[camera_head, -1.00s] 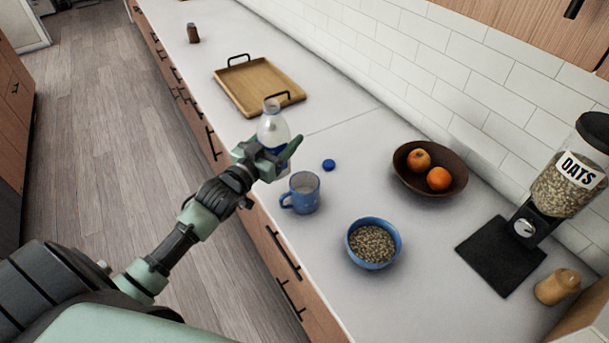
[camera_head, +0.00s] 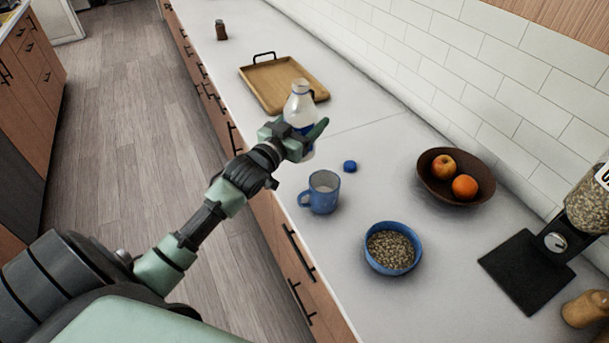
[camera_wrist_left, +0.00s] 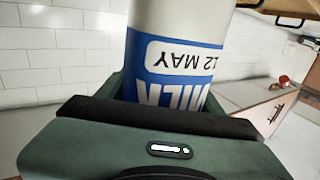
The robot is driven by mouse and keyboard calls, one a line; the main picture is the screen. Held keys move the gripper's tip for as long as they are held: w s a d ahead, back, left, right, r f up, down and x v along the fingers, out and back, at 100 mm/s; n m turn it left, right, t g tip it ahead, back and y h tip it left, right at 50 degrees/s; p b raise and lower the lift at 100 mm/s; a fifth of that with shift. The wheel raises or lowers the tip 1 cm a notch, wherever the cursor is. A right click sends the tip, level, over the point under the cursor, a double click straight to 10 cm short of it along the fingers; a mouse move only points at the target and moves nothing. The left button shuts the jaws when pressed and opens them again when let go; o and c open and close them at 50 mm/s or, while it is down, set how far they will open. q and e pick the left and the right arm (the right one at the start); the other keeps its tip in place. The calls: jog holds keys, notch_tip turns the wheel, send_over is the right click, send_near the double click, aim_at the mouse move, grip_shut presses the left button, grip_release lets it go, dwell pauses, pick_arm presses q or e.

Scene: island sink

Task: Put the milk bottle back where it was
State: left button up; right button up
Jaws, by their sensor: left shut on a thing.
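The milk bottle (camera_head: 299,106) is translucent white with a blue label and has no cap on its open top. A blue cap (camera_head: 350,166) lies on the counter right of the bottle. My right gripper is not in view.
A blue mug (camera_head: 321,192) and a blue bowl of oats (camera_head: 392,248) stand nearby. A wooden tray (camera_head: 282,84) lies behind the bottle. A fruit bowl (camera_head: 455,178) and an oats dispenser (camera_head: 560,240) are on the right. The counter (camera_head: 385,150) between cap and tray is clear.

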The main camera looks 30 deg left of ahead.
pick_arm(q)
jog(key=w+a+r+n+y+b, duration=0.35)
jog(key=w+a+r+b, duration=0.35)
jog(key=b, duration=0.8)
jog(key=shift+m+y, duration=0.25)
jog(key=shift+y, duration=0.2)
jog(key=shift+d+f, duration=0.15)
jog(key=shift+f, duration=2.9)
jog(key=shift+d+f, duration=0.15)
jog(key=shift+f, duration=2.9)
jog(key=shift+d+f, duration=0.15)
jog(key=shift+f, duration=2.9)
jog(key=shift+f, duration=0.15)
jog(key=o, duration=1.4)
jog(key=shift+g, duration=0.3)
jog(key=shift+c, duration=0.2)
